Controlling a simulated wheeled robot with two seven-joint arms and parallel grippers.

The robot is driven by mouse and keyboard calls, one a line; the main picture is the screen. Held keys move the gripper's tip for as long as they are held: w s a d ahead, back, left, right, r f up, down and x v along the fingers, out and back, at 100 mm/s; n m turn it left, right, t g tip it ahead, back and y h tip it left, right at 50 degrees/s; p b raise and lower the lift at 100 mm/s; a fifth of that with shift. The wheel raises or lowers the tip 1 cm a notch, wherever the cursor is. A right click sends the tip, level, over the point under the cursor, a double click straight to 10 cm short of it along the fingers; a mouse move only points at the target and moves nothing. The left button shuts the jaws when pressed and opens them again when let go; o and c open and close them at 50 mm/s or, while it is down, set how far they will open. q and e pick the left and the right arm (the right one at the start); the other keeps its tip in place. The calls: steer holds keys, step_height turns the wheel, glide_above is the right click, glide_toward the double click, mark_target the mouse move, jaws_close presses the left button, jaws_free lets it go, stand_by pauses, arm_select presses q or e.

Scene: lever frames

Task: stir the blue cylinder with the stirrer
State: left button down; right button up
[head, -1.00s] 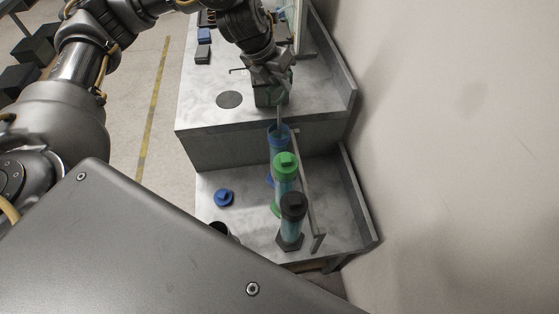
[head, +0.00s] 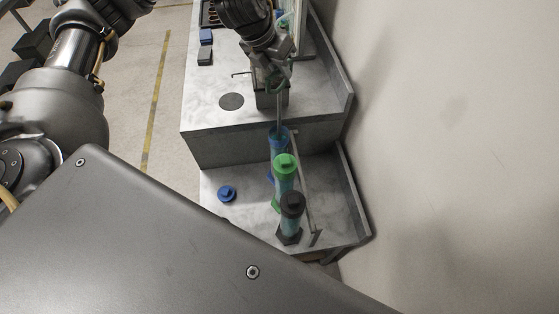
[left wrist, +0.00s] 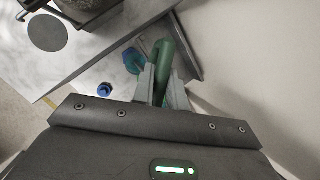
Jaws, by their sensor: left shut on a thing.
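My left gripper (head: 274,76) is shut on the green handle of the stirrer. The stirrer's thin grey shaft (head: 280,108) points down and its lower end meets the open mouth of the blue cylinder (head: 278,139) in the head view. I cannot tell how deep it reaches. The blue cylinder stands upright, without a lid, at the back of a row on the lower bench. In the left wrist view the green stirrer handle (left wrist: 164,66) is between the fingers, and the blue cylinder (left wrist: 133,63) shows left of it. My right gripper is not in view.
A green-capped cylinder (head: 285,168) and a black-capped cylinder (head: 291,207) stand in front of the blue one, beside a rail. A blue cap (head: 227,194) lies to the left. A dark box (head: 266,98) sits on the upper bench, and a wall is on the right.

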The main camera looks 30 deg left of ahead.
mark_target(279, 87)
arm_select(q)
steer(key=shift+f, duration=0.1)
step_height(279, 87, down, 7)
steer(key=b, duration=0.6)
steer(key=shift+f, duration=0.2)
step_height(279, 87, down, 7)
steer(key=b, duration=0.5)
steer(key=shift+r, duration=0.35)
step_height(279, 87, up, 7)
steer(key=p, duration=0.7)
steer(key=shift+r, duration=0.15)
